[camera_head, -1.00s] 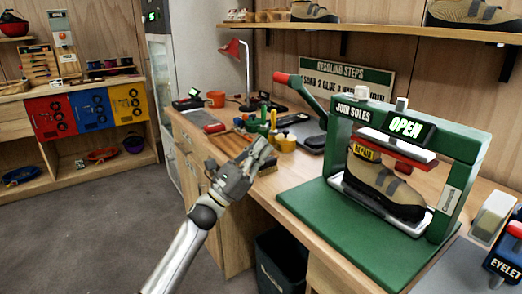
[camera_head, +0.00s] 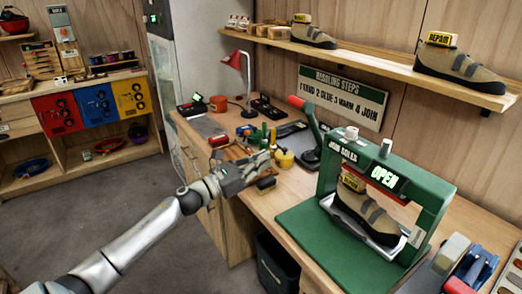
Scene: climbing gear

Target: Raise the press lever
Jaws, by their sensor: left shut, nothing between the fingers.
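The green press (camera_head: 433,196) stands on the bench at the right, with a lit OPEN display (camera_head: 384,177) and a JOIN SOLES label. Its lever (camera_head: 312,130) is a dark green arm with a red tip, rising up and to the left from the press's left side. A tan shoe (camera_head: 366,213) with a yellow REPAIR tag sits inside the press frame. My left gripper (camera_head: 246,166) is shut and empty, above the bench edge, left of and below the lever and apart from it. My right gripper is out of view.
Glue bottles, a yellow pot (camera_head: 284,159) and a brush (camera_head: 265,183) stand or lie near my left gripper. A shelf (camera_head: 395,66) with tagged shoes runs above the press. A dark bin (camera_head: 277,267) stands below the bench. A red lamp (camera_head: 237,65) is farther back.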

